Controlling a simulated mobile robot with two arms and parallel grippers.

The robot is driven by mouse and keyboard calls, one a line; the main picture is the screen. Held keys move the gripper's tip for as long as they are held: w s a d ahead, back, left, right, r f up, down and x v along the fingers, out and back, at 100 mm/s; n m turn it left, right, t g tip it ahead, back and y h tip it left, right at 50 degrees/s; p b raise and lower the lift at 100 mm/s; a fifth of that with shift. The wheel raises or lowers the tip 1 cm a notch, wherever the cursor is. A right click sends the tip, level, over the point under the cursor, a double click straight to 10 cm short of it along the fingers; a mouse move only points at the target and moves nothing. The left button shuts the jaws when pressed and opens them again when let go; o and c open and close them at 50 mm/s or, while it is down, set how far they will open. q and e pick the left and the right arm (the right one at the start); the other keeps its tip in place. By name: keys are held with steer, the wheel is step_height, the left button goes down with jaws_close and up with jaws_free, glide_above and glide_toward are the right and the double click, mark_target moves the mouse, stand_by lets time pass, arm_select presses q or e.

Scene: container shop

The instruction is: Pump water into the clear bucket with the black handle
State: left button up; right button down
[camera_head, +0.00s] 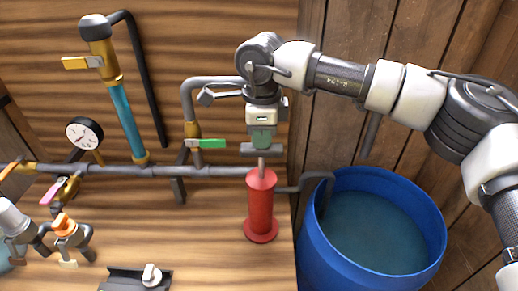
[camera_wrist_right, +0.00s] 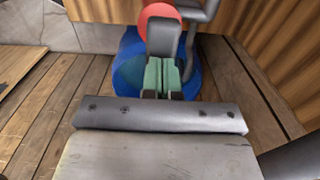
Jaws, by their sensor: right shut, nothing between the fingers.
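The red hand pump (camera_head: 261,208) stands upright on the wooden bench, with a grey bar handle (camera_head: 262,151) on a short rod at its top. My right gripper (camera_head: 262,147) is shut and empty right above this handle. Its green fingers (camera_wrist_right: 162,78) meet or nearly meet the grey handle (camera_wrist_right: 163,40) in the right wrist view, where part of the red pump (camera_wrist_right: 160,14) shows behind; contact cannot be told. No clear bucket with a black handle is plainly seen; only a pale blue curved edge shows at the far left. My left gripper is not in view.
A blue barrel of water (camera_head: 375,225) stands right of the bench, joined to the pump by a grey pipe. A pipe with a green-handled valve (camera_head: 205,143), a gauge (camera_head: 85,134), a blue tube (camera_head: 126,120) and taps (camera_head: 66,228) fill the bench's back and left.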

mark_target(261, 156)
steer(key=shift+f+b, duration=1.75)
steer(key=shift+f, duration=0.85)
steer(key=shift+r+p, duration=2.1)
steer(key=shift+r, duration=1.5)
steer(key=shift+f+b, duration=2.55)
steer(key=shift+f, duration=0.95)
steer(key=shift+r+p, duration=2.1)
steer(key=shift+r, duration=1.4)
steer(key=shift+f, duration=0.1)
